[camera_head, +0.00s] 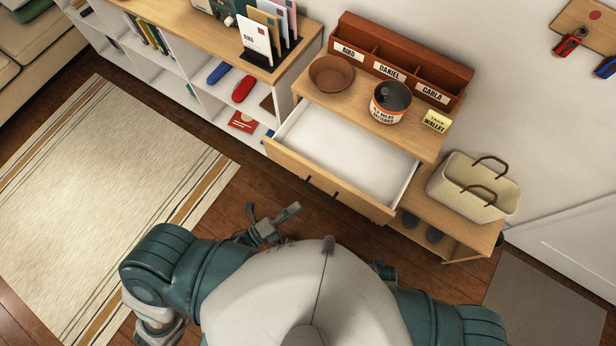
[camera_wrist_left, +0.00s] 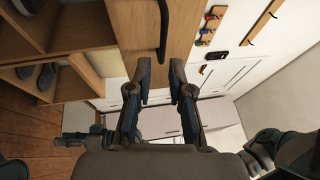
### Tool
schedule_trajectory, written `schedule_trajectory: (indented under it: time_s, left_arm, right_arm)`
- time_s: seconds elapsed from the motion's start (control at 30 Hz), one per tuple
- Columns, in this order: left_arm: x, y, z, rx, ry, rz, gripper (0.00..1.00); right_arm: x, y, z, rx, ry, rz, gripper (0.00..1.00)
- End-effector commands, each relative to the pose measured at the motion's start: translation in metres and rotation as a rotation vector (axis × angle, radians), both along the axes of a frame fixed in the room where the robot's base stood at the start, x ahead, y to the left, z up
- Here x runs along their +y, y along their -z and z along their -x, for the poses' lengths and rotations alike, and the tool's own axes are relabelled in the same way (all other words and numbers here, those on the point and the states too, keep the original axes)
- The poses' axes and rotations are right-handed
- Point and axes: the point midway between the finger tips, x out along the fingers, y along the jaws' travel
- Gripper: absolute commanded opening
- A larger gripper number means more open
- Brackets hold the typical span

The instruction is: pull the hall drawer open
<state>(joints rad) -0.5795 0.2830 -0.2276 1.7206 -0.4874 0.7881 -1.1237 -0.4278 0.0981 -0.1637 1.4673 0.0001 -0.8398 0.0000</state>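The hall drawer stands pulled out from the light wood cabinet, its white inside (camera_head: 345,150) empty. Its wooden front (camera_head: 288,166) faces me, and dark parts of its handle (camera_head: 336,194) show there. My left gripper (camera_head: 270,212) is below and left of the drawer front in the head view, apart from it. In the left wrist view, the gripper's two fingers (camera_wrist_left: 160,80) are spread with nothing between them. The dark bar handle (camera_wrist_left: 164,30) lies beyond the fingertips. A dark part that may be my right gripper (camera_head: 385,271) peeks out beside my body; its fingers cannot be made out.
On the cabinet top stand a brown bowl (camera_head: 332,73), a tin (camera_head: 390,101), a letter sorter (camera_head: 400,60) and a yellow wallet note (camera_head: 437,121). A cream basket (camera_head: 472,187) sits on a low shoe bench at right. A rug (camera_head: 100,190) covers the left floor.

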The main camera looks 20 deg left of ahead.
Motion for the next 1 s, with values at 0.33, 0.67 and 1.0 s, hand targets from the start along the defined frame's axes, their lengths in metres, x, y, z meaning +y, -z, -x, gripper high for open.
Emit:
schedule_trajectory:
  time_s: [0.33, 0.67, 1.0]
  left_arm:
    - [0.018, 0.005, 0.02, 0.0, 0.0, -0.001, 0.2]
    - [0.018, 0.005, 0.02, 0.0, 0.0, -0.001, 0.2]
    - [0.031, 0.034, -0.001, 0.182, -0.097, 0.044, 0.2]
  right_arm:
    - [0.0, 0.0, 0.0, -0.001, 0.0, 0.0, 0.31]
    - [0.0, 0.0, 0.0, -0.001, 0.0, 0.001, 0.31]
    - [-0.001, 0.0, -0.001, -0.002, 0.0, 0.001, 0.31]
